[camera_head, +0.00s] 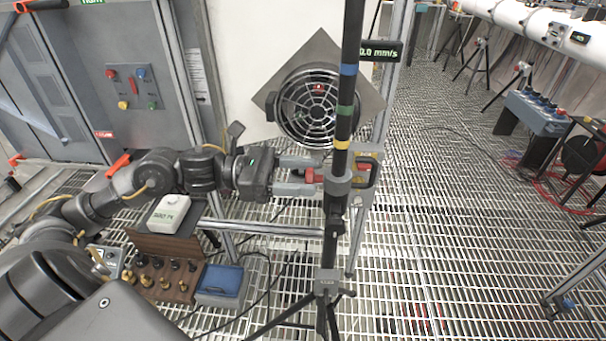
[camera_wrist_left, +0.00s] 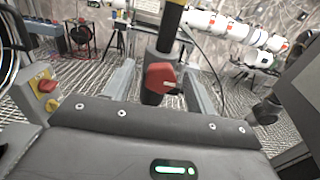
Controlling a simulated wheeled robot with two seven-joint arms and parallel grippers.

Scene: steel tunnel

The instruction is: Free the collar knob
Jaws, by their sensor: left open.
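A dark upright pole (camera_head: 345,110) with blue, green and yellow bands stands on a tripod (camera_head: 327,285). A grey collar (camera_head: 337,182) sits around it below the yellow band. The collar's red knob (camera_head: 309,176) points left toward my left gripper (camera_head: 316,175). In the left wrist view the red knob (camera_wrist_left: 160,77) sits between the two open grey fingers of my left gripper (camera_wrist_left: 158,75), with a gap visible on each side. The collar's far side is partly hidden. My right gripper is not in view.
A round fan (camera_head: 316,106) and a display reading mm/s (camera_head: 380,51) are behind the pole. A wooden rack of knobs (camera_head: 165,275) and a blue case (camera_head: 220,281) are lower left.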

